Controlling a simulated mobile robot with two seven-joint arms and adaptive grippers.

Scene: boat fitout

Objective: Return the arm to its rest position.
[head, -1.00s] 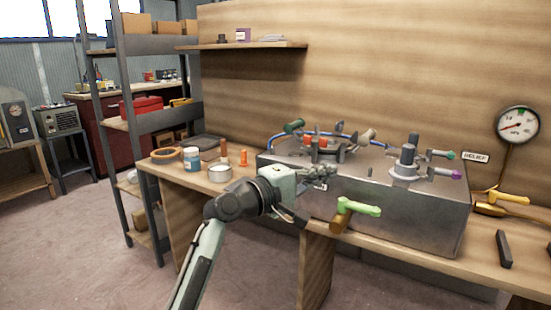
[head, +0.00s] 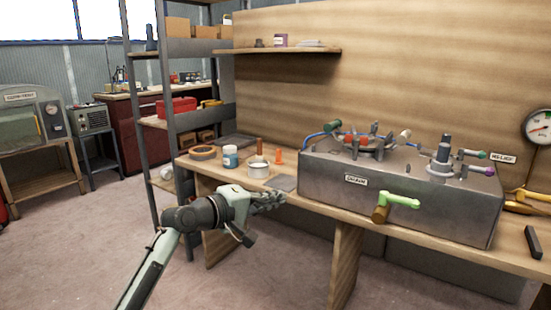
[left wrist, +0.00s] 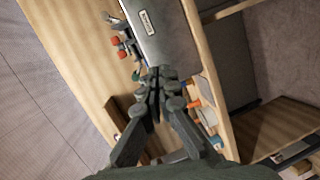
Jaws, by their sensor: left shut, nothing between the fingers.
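My left arm comes in from the bottom left of the head view. Its gripper (head: 268,200) is shut and empty, in front of the workbench's front edge and left of the metal box (head: 335,190). In the left wrist view the closed fingers (left wrist: 155,90) show with nothing between them, and the metal box (left wrist: 165,45) with its label lies beyond them. My right gripper is in neither view.
A green-handled valve (head: 400,200) sticks out from the box front. Shelves (head: 190,120) stand at left; the floor before the bench is open.

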